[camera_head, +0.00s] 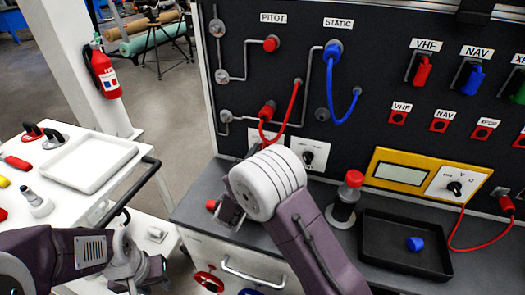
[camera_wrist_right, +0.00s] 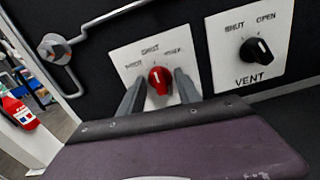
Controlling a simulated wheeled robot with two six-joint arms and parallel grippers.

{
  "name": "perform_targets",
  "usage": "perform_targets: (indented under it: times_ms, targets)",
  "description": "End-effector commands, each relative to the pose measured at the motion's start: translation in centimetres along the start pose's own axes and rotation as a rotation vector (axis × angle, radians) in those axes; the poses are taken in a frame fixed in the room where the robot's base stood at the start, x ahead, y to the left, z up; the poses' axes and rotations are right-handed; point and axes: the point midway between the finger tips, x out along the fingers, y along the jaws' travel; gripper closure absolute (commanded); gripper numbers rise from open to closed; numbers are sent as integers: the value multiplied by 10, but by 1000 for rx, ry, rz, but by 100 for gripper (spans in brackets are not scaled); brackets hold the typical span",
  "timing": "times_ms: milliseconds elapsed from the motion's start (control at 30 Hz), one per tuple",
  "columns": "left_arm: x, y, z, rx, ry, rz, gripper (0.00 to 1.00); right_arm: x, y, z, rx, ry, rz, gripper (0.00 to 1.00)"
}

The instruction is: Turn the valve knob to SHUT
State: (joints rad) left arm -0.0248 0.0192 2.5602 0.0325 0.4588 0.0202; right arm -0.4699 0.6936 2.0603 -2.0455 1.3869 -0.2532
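The valve knob (camera_wrist_right: 160,82) is red with a white mark and sits on a white plate in the right wrist view. Its mark looks near upright, toward the top label, which seems to read SHUT; the side labels are too blurred to read. My right gripper (camera_wrist_right: 159,76) has one grey finger on each side of the knob, with a narrow gap visible; contact cannot be told. In the head view my right wrist hides the knob and most of that gripper (camera_head: 229,212). My left gripper (camera_head: 148,274) is low at the left, its fingers unclear.
A black VENT knob (camera_wrist_right: 257,50) is on a plate right of the valve. Red (camera_head: 294,98) and blue (camera_head: 355,104) hoses hang on the panel. A red-capped bottle (camera_head: 345,198) and black tray (camera_head: 385,262) stand on the bench. A white cart (camera_head: 120,185) is left.

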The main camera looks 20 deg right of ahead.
Motion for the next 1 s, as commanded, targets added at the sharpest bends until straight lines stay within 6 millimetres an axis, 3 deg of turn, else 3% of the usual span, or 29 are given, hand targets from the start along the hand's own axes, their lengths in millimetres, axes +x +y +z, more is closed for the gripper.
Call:
perform_targets:
  times_ms: [167,200,533,1000]
  targets:
    - [0,0,0,0,1,0,64,0,0,0,1,0,0,60]
    - [0,0,0,0,1,0,64,0,0,0,1,1,0,53]
    - [0,0,0,0,1,0,64,-2,0,0,2,1,1,53]
    - [0,0,0,0,0,0,64,-46,0,0,2,1,1,53]
